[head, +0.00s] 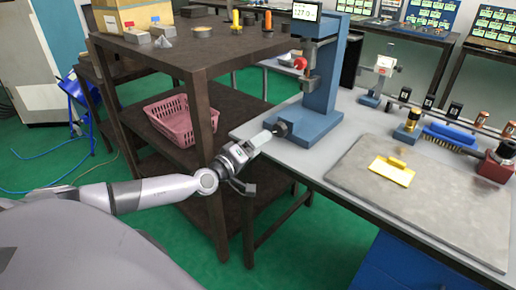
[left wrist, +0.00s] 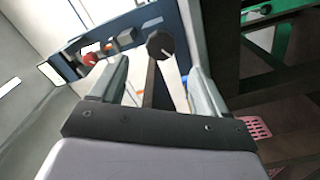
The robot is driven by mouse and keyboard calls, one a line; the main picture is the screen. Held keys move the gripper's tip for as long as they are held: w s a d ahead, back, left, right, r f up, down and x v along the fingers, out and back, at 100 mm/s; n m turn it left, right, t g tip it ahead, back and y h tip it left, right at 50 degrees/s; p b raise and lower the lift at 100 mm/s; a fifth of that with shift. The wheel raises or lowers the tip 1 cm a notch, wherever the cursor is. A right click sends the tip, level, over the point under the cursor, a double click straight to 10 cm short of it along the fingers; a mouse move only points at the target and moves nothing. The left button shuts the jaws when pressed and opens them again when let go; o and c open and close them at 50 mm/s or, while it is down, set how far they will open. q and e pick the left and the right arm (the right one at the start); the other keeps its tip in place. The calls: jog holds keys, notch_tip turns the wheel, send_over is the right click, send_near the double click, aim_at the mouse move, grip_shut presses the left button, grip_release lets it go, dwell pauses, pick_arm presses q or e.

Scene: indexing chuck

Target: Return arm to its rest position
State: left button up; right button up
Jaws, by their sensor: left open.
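My left gripper (head: 263,137) is at the left edge of the grey bench, beside the base of a blue machine (head: 323,85) with a display and a red knob. In the left wrist view its two fingers (left wrist: 157,88) stand apart. A dark bar ending in a round black knob (left wrist: 160,44) shows between and beyond them; I cannot tell whether a finger touches it. In the head view a small dark round part (head: 281,130) sits just past the fingertips at the blue base. The machine also shows tilted in the left wrist view (left wrist: 135,38). My right gripper is out of view.
A brown shelf unit (head: 185,58) stands close behind and beside my left arm, with a pink basket (head: 172,118) on its middle shelf. A grey plate (head: 350,178) with a yellow piece (head: 391,171) and a blue brush (head: 449,135) are on the bench to the right.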

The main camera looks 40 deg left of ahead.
pick_arm(q)
jog(key=shift+r, duration=0.1)
dwell(0.5)
jog(key=s+d+f+n+g, duration=0.2)
jog(key=s+d+f+n, duration=0.4)
jog(key=n, duration=0.8)
jog(key=s+d+f+n+g, duration=0.2)
jog(key=s+d+f+n, duration=0.5)
jog(key=n, duration=0.6)
jog(key=s+d+f+n+g, duration=0.1)
jog(key=s+n, duration=0.3)
jog(key=n, duration=0.6)
jog(key=s+d+f+n+g, duration=0.1)
jog(key=s+d+f+n, duration=0.2)
jog(key=n, duration=0.8)
jog(key=s+d+f+n+g, duration=0.1)
jog(key=s+d+f+n, duration=0.1)
jog(key=s+n, duration=0.5)
jog(key=f+n, duration=0.1)
jog(key=n, duration=0.2)
jog(key=shift+n+h, duration=0.3)
jog(key=shift+n, duration=0.1)
